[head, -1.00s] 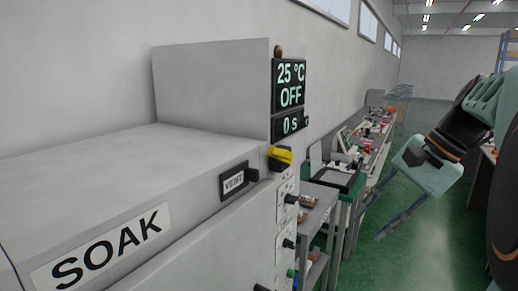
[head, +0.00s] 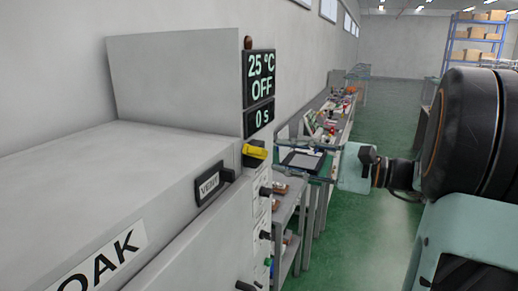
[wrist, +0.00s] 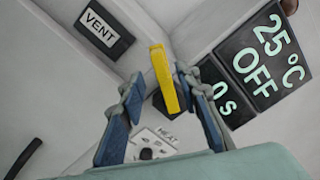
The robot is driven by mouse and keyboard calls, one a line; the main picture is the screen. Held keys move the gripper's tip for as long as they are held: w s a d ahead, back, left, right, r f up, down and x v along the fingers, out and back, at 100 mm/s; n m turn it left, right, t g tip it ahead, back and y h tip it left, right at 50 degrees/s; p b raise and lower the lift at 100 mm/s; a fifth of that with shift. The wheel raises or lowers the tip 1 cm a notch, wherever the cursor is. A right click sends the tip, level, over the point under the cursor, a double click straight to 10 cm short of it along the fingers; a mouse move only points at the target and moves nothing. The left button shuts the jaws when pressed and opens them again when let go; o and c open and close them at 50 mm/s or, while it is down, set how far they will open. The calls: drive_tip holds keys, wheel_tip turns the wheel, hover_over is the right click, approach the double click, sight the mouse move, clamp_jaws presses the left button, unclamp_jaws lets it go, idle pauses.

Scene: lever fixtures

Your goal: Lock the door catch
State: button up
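A yellow lever (head: 255,151) on a dark base sits on the front corner of the grey oven, below the display; it is the likely door catch, though it bears no readable name. In the wrist view the yellow lever (wrist: 164,78) appears between the two fingertips. My gripper (head: 279,150) is open, to the right of the lever and facing it. The wrist view shows the gripper (wrist: 161,82) with its blue-padded fingers apart and nothing clasped. Whether either finger touches the lever I cannot tell.
The display (head: 260,78) reads 25 °C, OFF, 0 s. Several knobs run down the panel, one by a HEAT label (wrist: 167,134). A cluttered bench (head: 325,125) stands behind; green floor lies open at right.

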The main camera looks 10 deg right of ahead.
sight(265, 153)
drive_tip(key=p+x, duration=0.1)
drive_tip(key=x, duration=0.5)
drive_tip(key=shift+w+a, duration=0.2)
drive_tip(key=shift+a, duration=0.05)
clamp_jaws()
